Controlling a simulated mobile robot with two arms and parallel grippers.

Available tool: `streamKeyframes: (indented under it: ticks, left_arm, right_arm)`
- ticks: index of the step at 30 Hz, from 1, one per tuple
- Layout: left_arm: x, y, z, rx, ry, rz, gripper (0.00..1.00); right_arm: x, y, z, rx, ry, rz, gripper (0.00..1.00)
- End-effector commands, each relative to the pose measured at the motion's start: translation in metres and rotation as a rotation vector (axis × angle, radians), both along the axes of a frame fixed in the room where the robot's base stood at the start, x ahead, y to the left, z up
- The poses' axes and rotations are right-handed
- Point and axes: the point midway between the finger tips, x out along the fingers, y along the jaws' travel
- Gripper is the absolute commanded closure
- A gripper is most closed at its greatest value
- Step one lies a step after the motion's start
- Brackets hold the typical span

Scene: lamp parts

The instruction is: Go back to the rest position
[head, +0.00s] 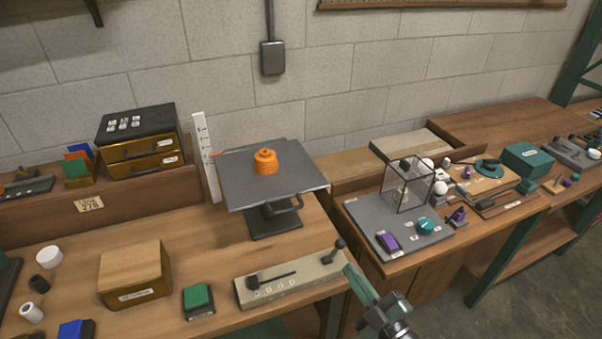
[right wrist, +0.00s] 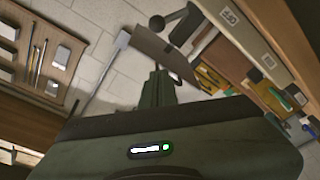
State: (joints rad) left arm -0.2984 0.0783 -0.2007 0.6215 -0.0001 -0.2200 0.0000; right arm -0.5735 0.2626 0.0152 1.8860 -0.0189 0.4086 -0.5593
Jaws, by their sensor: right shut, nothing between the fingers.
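My right gripper (head: 350,274) shows in the head view at the lower middle, reaching in from the bottom right. Its green fingers are shut and empty, near the right end of the beige lever panel (head: 290,279). In the right wrist view the shut fingers (right wrist: 157,88) stand up above the dark green gripper body, with nothing between them. The panel's dark lever knob (head: 340,243) appears just beyond the fingertips in the head view; I cannot tell whether they touch. My left gripper is not in view.
An orange part (head: 265,163) sits on the grey raised platform (head: 293,190). A glass lantern frame (head: 407,185) stands on a grey board (head: 371,237) at the right. A wooden box (head: 135,274) and green block (head: 198,297) are at the left. Dark floor (head: 455,305) shows at the lower right.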

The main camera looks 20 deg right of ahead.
Motion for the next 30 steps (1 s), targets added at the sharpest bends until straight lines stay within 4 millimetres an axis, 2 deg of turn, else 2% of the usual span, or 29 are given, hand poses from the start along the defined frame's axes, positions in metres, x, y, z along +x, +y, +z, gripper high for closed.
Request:
streamKeyframes:
  ticks: [4, 5, 7, 8, 11, 12, 14, 15, 17, 18, 20, 21, 23, 24, 26, 27, 30]
  left_arm:
    - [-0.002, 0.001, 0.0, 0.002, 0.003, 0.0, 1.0]
    - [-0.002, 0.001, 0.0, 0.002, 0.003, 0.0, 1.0]
    - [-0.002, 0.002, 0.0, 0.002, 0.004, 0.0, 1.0]
    - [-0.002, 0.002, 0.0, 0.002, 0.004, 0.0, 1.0]
    - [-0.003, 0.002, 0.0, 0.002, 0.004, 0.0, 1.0]
    - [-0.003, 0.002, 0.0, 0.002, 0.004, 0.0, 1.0]
    - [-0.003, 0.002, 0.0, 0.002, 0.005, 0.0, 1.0]
    - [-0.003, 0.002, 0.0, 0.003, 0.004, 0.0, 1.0]
    - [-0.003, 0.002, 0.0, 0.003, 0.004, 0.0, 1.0]
    - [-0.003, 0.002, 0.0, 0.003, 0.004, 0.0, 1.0]
    - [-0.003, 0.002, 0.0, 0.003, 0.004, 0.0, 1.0]
    - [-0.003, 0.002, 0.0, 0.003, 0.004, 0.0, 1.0]
    - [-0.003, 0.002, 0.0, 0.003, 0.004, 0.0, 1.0]
    - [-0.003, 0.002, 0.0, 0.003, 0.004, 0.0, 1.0]
    - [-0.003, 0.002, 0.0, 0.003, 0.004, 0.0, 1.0]
    - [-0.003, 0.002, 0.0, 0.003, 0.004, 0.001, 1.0]
    - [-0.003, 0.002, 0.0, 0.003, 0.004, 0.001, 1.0]
  right_arm:
    - [0.0, -0.001, -0.008, 0.006, 0.019, -0.003, 1.0]
    - [0.001, -0.001, -0.015, 0.011, 0.035, -0.006, 1.0]
    - [0.001, -0.004, -0.041, 0.031, 0.096, -0.018, 1.0]
    - [0.0, -0.005, -0.056, 0.044, 0.133, -0.026, 1.0]
    - [-0.008, -0.008, -0.123, 0.1, 0.294, -0.058, 1.0]
    - [-0.014, -0.009, -0.154, 0.125, 0.369, -0.074, 1.0]
    - [-0.027, -0.01, -0.199, 0.162, 0.481, -0.101, 1.0]
    - [-0.038, -0.009, -0.228, 0.187, 0.557, -0.119, 1.0]
    - [-0.057, -0.007, -0.27, 0.223, 0.668, -0.15, 1.0]
    - [-0.072, -0.006, -0.297, 0.245, 0.745, -0.171, 1.0]
    - [-0.097, -0.002, -0.335, 0.278, 0.858, -0.206, 1.0]
    - [-0.117, 0.0, -0.359, 0.297, 0.934, -0.232, 1.0]
    - [-0.148, 0.004, -0.393, 0.325, 1.049, -0.272, 1.0]
    - [-0.171, 0.007, -0.413, 0.34, 1.124, -0.301, 1.0]
    - [-0.205, 0.011, -0.44, 0.36, 1.232, -0.346, 1.0]
    - [-0.228, 0.013, -0.454, 0.369, 1.3, -0.376, 1.0]
    - [-0.279, 0.018, -0.48, 0.383, 1.444, -0.445, 1.0]
